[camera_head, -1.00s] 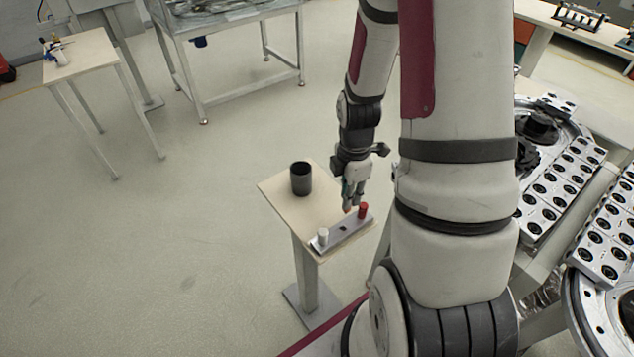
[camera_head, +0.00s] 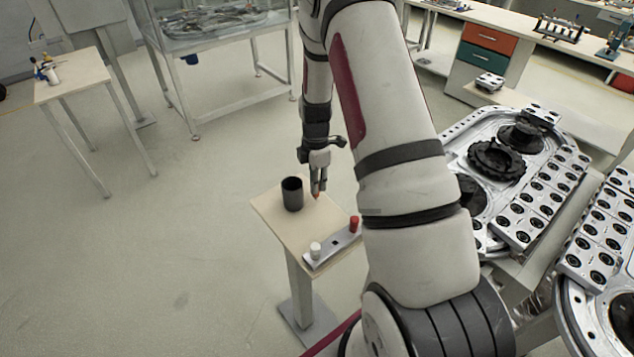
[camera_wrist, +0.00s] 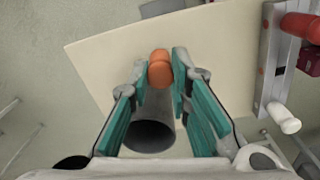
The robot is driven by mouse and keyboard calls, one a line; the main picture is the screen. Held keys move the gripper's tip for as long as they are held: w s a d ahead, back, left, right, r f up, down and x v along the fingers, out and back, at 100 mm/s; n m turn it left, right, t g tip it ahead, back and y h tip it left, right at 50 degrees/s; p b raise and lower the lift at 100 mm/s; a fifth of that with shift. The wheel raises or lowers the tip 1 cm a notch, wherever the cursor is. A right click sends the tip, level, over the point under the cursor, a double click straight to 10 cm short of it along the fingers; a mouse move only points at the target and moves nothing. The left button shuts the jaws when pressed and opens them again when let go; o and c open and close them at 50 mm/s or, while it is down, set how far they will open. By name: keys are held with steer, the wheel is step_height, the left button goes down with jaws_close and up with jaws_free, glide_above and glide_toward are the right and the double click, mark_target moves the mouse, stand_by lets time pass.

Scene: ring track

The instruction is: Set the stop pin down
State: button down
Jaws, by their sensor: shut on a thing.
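The stop pin is orange with a rounded end; it shows in the wrist view (camera_wrist: 160,70) and as a small tip in the head view (camera_head: 316,196). My gripper (camera_head: 318,187) is shut on it, with the teal-padded fingers on both sides in the wrist view (camera_wrist: 160,80). The pin points down over the small wooden-topped table (camera_head: 276,222), just right of a dark cup (camera_head: 292,195). Whether its tip touches the tabletop I cannot tell. The cup also shows behind the pin in the wrist view (camera_wrist: 150,136).
A metal bar (camera_head: 331,248) on the table's front right edge holds a white pin (camera_head: 315,250) and a red pin (camera_head: 353,224), with an empty dark hole between them. Bare tabletop lies between bar and cup. Ring-track machinery (camera_head: 500,160) stands to the right.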

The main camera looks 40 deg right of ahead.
steer(key=shift+f, duration=0.35)
steer(key=c, duration=1.5)
jaws_free()
steer(key=shift+f, duration=0.15)
